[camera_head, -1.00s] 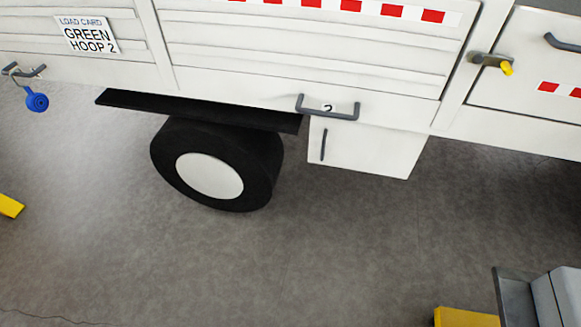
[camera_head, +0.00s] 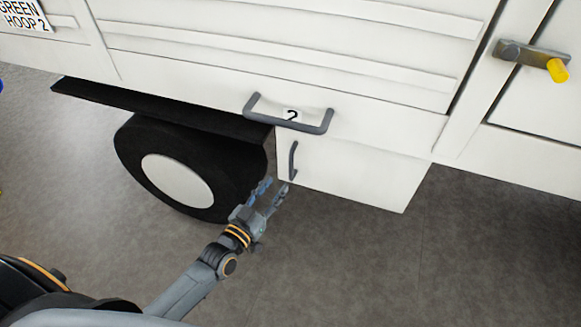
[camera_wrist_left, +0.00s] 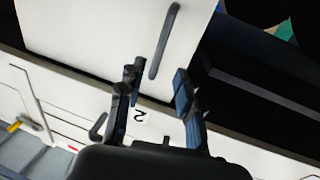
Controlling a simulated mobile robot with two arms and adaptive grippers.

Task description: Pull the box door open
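The white box (camera_head: 350,178) hangs under the truck's side, right of the wheel. Its door carries a dark vertical handle (camera_head: 293,160) near the left edge. In the left wrist view the handle (camera_wrist_left: 164,42) shows as a dark bar on the white door (camera_wrist_left: 95,35). My left gripper (camera_head: 272,190) is open, just below and left of the handle in the head view. Its fingers (camera_wrist_left: 155,92) stand apart with nothing between them, and the handle is beyond the fingertips. I see no contact. The door looks closed. My right gripper is not in view.
A grey hoop marked 2 (camera_head: 288,116) juts from the truck side above the box. The black wheel (camera_head: 190,168) and dark fender (camera_head: 160,106) are close on the left. A latch with a yellow end (camera_head: 532,56) is at upper right. The floor below is clear.

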